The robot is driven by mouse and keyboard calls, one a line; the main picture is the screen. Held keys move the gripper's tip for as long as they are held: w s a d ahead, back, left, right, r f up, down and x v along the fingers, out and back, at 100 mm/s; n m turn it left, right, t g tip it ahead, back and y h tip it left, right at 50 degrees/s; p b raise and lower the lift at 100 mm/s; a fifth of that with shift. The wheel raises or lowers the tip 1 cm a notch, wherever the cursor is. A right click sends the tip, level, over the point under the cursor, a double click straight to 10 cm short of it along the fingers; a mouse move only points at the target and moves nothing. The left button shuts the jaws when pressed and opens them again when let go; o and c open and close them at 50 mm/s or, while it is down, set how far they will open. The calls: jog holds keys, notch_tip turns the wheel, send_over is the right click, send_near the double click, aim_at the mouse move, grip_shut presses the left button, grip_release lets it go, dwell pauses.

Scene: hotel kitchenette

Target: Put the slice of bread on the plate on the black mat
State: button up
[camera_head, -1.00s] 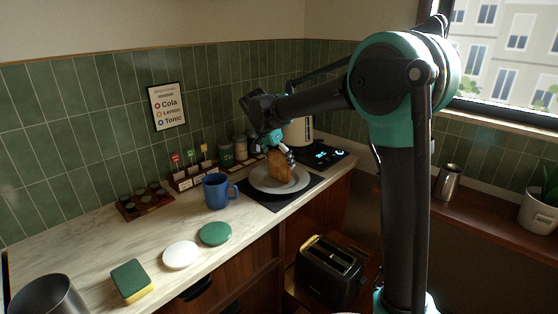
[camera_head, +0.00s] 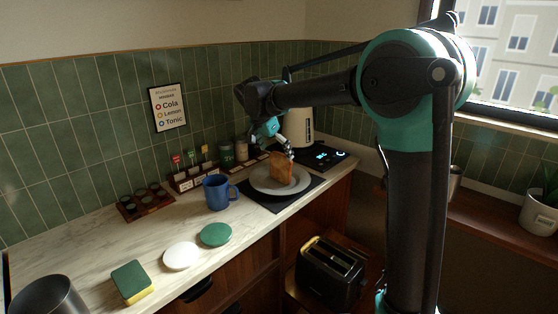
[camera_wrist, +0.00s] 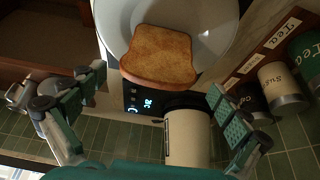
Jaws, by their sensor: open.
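The toasted brown slice of bread (camera_head: 281,168) stands up from the white plate (camera_head: 262,187), seemingly tilted, in the head view. The plate lies on the black mat (camera_head: 273,204) on the counter. The bread (camera_wrist: 160,54) and plate (camera_wrist: 218,28) also show in the wrist view; the bread's face is turned to the camera. My gripper (camera_head: 281,145) is just above and behind the bread. In the wrist view my gripper (camera_wrist: 156,84) has its fingers spread wide on both sides, apart from the bread, with nothing between the pads.
A white kettle (camera_head: 301,124) and a black panel with blue digits (camera_head: 328,156) stand behind the plate. A blue mug (camera_head: 216,193) is left of the mat. Canisters (camera_head: 227,155) line the wall. A green disc (camera_head: 215,234) and white disc (camera_head: 181,256) lie nearer.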

jog(key=v, duration=0.7)
jog(key=shift+r, duration=0.3)
